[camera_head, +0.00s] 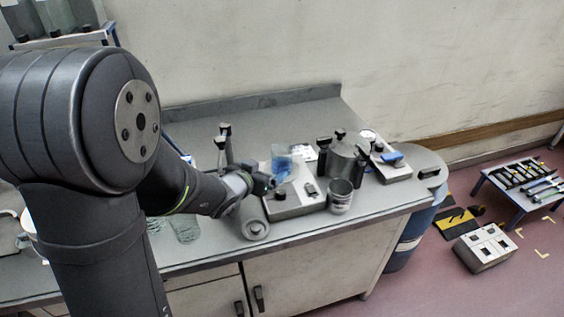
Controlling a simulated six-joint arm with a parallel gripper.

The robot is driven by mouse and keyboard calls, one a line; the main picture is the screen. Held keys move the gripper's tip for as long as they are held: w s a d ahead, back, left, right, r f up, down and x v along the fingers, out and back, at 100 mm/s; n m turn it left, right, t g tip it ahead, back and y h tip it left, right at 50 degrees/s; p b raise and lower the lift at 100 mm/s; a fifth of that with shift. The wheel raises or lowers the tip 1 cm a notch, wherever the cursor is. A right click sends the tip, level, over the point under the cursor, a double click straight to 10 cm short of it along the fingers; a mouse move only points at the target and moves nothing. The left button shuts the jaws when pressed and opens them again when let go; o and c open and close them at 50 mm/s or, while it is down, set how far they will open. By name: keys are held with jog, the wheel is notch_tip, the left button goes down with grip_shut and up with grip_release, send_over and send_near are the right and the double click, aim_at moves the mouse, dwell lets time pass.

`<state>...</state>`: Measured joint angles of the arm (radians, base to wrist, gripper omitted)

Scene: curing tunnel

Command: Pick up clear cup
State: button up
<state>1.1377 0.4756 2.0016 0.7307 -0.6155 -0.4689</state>
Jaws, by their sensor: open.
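A clear, blue-tinted cup (281,160) stands on the grey counter, at the grey box-like device with a flat top. My gripper (268,183) is open, just left of and below this cup in the picture. Whether its fingers are around the cup or only beside it is too small to tell. Another clear glass vessel (186,229) stands near the counter's front, below my forearm. Which of the two the task means, I cannot tell.
A metal cup (340,196) stands right of the device (296,203). A metal pot (342,163) with black clamps is behind it. A blue drum (402,250) stands beyond the counter's right end. The back of the counter (275,118) is clear.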

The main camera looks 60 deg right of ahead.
aim_at(282, 161)
jog(key=shift+d+f, duration=0.15)
jog(key=shift+f, duration=0.2)
jog(key=x, duration=1.1)
jog(key=shift+d, duration=0.15)
jog(key=c, duration=1.1)
